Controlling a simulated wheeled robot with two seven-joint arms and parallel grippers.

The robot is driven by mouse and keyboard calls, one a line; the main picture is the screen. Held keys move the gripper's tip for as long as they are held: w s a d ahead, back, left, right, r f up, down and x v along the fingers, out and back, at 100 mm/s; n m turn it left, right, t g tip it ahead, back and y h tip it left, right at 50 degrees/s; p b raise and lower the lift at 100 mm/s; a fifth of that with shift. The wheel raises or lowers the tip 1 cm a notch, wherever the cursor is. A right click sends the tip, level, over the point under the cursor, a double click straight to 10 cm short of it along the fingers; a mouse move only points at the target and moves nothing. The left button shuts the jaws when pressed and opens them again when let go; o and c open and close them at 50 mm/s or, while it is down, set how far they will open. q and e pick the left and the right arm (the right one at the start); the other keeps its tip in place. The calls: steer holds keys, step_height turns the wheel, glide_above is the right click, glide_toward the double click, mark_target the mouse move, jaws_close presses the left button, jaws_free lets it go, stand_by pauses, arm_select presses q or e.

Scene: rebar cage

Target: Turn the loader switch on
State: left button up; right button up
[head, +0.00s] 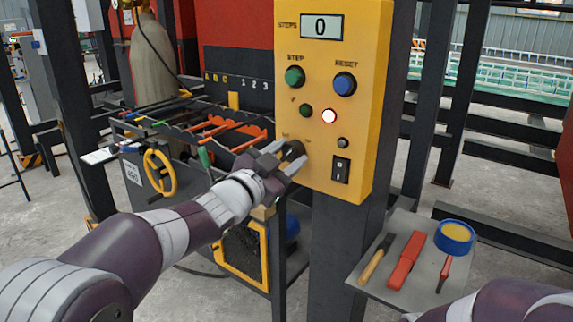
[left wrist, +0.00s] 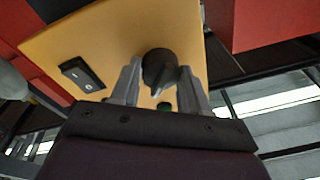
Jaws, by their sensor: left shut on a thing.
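The yellow control panel (head: 318,80) stands upright on a dark post. A black rotary switch knob (head: 296,150) sits at its lower left, with small labels too tiny to read. My left gripper (head: 280,158) reaches it from the lower left and partly hides it. In the left wrist view the knob (left wrist: 155,64) sits between the two fingers of the left gripper (left wrist: 158,80), which is shut on it. A black rocker switch (head: 340,170) is at the panel's lower right and also shows in the left wrist view (left wrist: 82,74). My right gripper is out of view.
The panel carries a display (head: 322,26) reading 0, a green button (head: 294,76), a blue button (head: 344,84) and a lit lamp (head: 329,115). A grey tray (head: 395,292) with tools stands at the lower right. A machine with a yellow handwheel (head: 160,173) stands at left.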

arm_select(q)
steer(key=shift+m, duration=0.7)
steer(key=o, duration=1)
steer(key=shift+o, duration=0.2)
steer(key=v, duration=1.2)
steer(key=shift+s+a+b, duration=0.2)
steer(key=shift+a+b, duration=0.1)
